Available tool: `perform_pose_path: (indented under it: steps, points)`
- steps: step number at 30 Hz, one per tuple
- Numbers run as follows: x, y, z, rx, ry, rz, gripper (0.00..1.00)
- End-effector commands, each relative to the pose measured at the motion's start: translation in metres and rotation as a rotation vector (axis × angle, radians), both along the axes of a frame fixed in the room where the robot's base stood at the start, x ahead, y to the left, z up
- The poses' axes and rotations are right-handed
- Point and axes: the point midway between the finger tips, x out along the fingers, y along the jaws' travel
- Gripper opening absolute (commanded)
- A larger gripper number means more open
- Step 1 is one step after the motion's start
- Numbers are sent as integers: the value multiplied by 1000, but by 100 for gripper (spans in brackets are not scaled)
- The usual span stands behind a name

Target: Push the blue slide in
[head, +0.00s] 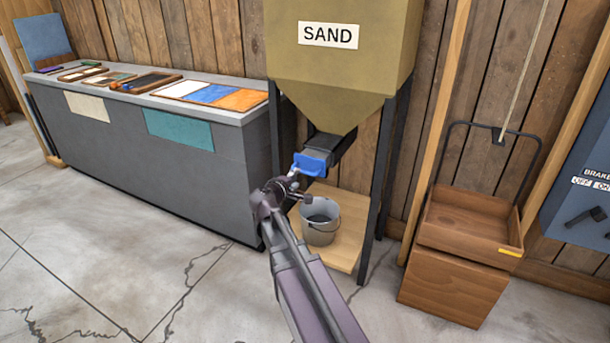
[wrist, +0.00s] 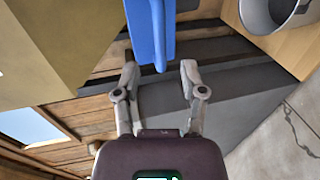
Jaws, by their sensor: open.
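The blue slide (head: 311,164) sits at the mouth of the sand hopper's chute (head: 335,150) and sticks out toward my arm. In the wrist view the blue slide (wrist: 148,28) is seen close up, and a narrow blue part of it reaches down to between my fingertips. My gripper (head: 290,181) is right in front of the slide. In the wrist view my gripper (wrist: 160,72) has its two fingers spread apart, with nothing clamped. I cannot tell whether a finger touches the slide.
The sand hopper (head: 345,70) stands on dark legs. A metal bucket (head: 320,232) stands on a wooden board (head: 348,255) below the chute. A long grey counter (head: 150,175) stands to the left. A wooden crate (head: 470,225) on a wooden box is at the right. The floor in front is clear.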

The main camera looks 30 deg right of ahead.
Motion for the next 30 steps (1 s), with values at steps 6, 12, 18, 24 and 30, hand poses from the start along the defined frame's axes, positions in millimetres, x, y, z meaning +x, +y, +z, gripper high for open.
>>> perform_pose_path:
  steps: [6, 12, 18, 24, 30]
  points:
    - [23, -27, -9, 0, 0, -1, 54]
    - [36, -45, -13, 1, 0, -1, 54]
    - [41, -53, -15, 1, 0, -1, 54]
    - [42, -54, -15, 0, 0, 0, 54]
    - [41, -54, -15, 0, 0, -1, 36]
